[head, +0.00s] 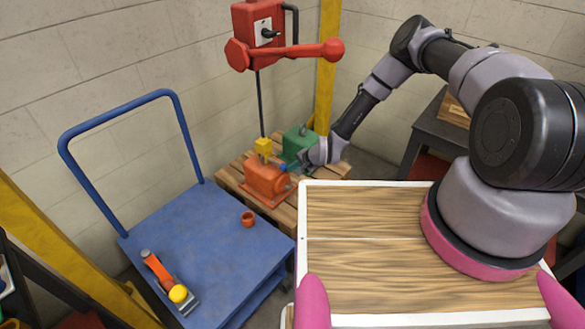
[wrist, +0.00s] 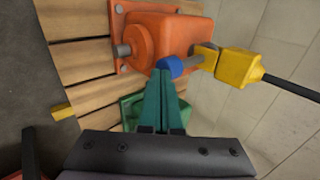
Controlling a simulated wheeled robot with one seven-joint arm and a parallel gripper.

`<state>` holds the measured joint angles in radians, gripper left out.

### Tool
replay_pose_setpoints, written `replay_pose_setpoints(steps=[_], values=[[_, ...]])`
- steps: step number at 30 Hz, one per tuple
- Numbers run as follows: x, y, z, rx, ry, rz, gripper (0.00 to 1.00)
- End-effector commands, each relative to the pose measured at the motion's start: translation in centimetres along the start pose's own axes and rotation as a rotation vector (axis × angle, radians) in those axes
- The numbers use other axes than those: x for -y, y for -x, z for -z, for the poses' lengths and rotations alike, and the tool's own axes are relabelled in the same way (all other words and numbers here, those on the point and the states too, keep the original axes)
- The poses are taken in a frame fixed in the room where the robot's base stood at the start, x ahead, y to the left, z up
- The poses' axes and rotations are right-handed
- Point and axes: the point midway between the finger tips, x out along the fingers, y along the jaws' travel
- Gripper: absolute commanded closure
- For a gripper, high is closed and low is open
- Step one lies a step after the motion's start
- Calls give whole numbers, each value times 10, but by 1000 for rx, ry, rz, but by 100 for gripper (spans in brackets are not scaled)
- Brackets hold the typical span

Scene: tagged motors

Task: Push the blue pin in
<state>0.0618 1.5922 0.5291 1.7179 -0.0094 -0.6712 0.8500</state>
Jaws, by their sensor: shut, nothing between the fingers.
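The blue pin (wrist: 170,67) has a round blue head and a short grey shaft that runs to a yellow piece (wrist: 207,54) beside the orange motor (wrist: 172,32). In the head view the blue pin (head: 283,167) is small, at the motor's right side. My gripper (wrist: 161,76) is shut and empty, its teal fingers pointing at the blue head. The fingertips are at or very near the head; I cannot tell whether they touch. In the head view my gripper (head: 299,167) is just right of the pin and partly hides the area. The pin's far end is hidden.
A green motor (head: 298,141) stands behind the orange one on a wooden pallet (head: 230,178). A yellow block (wrist: 238,65) with a dark rod adjoins the yellow piece. A red lever box (head: 262,30) hangs above. A blue cart (head: 200,240) stands at the left.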

Motion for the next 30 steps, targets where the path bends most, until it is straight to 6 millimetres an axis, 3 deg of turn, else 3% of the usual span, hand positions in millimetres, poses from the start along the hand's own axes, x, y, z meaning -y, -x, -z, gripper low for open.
replay_pose_setpoints(steps=[5, 14, 30], values=[[3, -2, 0, 0, 1, 1, 100], [33, -30, -1, -1, 1, 0, 100], [38, -30, 3, -1, 2, 5, 100]])
